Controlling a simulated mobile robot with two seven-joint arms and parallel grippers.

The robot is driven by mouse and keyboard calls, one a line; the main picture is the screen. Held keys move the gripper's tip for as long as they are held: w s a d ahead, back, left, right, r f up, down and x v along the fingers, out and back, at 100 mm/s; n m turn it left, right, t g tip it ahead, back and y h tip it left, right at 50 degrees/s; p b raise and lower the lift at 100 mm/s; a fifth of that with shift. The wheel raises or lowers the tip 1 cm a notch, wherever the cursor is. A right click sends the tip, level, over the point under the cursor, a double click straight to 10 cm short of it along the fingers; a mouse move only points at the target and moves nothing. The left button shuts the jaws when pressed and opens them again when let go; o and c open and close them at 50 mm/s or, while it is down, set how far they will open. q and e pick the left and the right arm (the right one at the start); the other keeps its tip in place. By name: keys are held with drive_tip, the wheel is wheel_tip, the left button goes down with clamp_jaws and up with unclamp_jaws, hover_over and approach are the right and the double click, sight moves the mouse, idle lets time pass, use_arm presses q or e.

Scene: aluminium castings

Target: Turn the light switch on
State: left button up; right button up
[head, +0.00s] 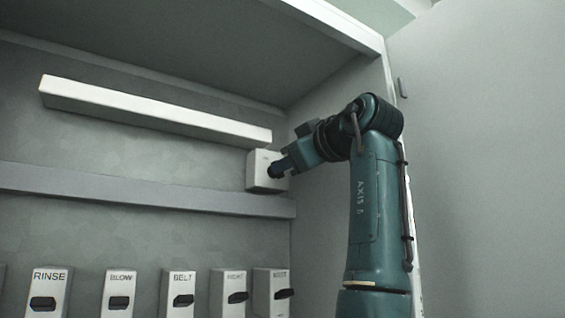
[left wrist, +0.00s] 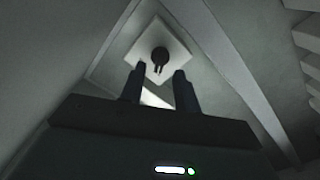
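A white switch box (head: 258,169) with a dark round knob is on the back wall, under the right end of a long white bar (head: 150,110). Its label is too small to read. In the left wrist view the box's square face (left wrist: 177,52) lies ahead, with the dark knob (left wrist: 160,56) at its middle. My left gripper (left wrist: 160,72) is open, its two fingers apart and pointing at the box, with the knob between and beyond the tips. In the head view the left gripper (head: 282,168) hides part of the box. I cannot tell whether it touches the knob. My right gripper is not in view.
A row of labelled switch boxes, among them RINSE (head: 50,284), BLOW (head: 120,287) and BELT (head: 180,290), runs along the lower wall. A grey ledge (head: 140,190) crosses the wall below the box. A side wall (head: 320,215) stands close on the right.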

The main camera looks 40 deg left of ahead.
use_arm(q)
drive_tip(key=shift+x, duration=1.65)
drive_tip(key=c, duration=0.6)
drive_tip(key=shift+c, duration=0.2)
drive_tip(key=shift+m, duration=0.5)
drive_tip(key=m, duration=1.1)
drive_tip(key=shift+w+d, duration=0.1)
drive_tip(key=shift+w, duration=0.05)
drive_tip(key=shift+r, duration=0.1)
